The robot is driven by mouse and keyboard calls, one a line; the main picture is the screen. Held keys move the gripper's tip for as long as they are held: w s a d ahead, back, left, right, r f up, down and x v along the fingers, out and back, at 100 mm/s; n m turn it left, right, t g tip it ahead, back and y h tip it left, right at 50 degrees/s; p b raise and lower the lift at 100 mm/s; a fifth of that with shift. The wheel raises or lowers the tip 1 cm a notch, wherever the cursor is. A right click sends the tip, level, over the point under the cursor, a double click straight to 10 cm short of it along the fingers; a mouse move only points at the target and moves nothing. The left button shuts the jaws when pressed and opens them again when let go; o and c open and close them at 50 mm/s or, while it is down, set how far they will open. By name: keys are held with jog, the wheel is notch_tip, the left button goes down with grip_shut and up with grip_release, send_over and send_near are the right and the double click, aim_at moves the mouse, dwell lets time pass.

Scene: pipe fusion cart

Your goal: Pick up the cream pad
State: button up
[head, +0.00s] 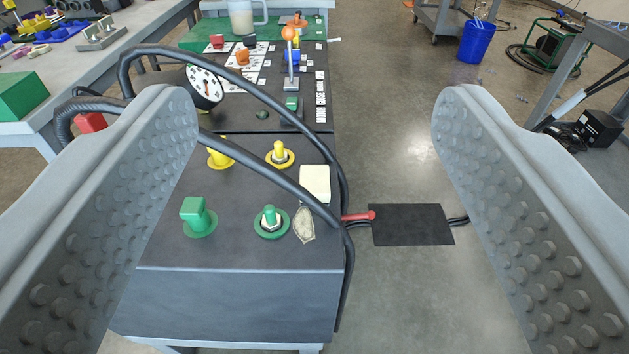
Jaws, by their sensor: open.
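The cream pad (315,182) is a small pale rounded square on the right side of the dark cart top (165,250). It lies close to the black hose on its right, and a wrinkled, patterned tag (304,224) is just below it. My gripper (318,110) is open and empty. Its two grey, studded fingers stand wide apart at the left and right of the view, with the pad in the gap between them in the picture. I cannot tell the exact height of the fingers above the cart.
Yellow knobs (280,154) and green knobs (271,219) stand left of the pad. A black hose (240,170) arches over the cart beside a dial gauge (205,87). A lever with an orange ball (289,34) rises farther back.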

jog(key=shift+o, duration=0.4)
jog(key=shift+w, duration=0.1)
jog(key=g, duration=1.7)
send_over(314, 178)
notch_tip(314, 178, down, 11)
jog(key=f, duration=1.2)
jog(key=shift+d+f, duration=0.15)
jog(key=shift+d, duration=0.05)
jog(key=shift+a+f, duration=0.15)
jog(key=shift+f, duration=2.5)
jog(key=shift+c, duration=0.4)
jog(key=c, duration=1.1)
jog(key=shift+o, duration=0.2)
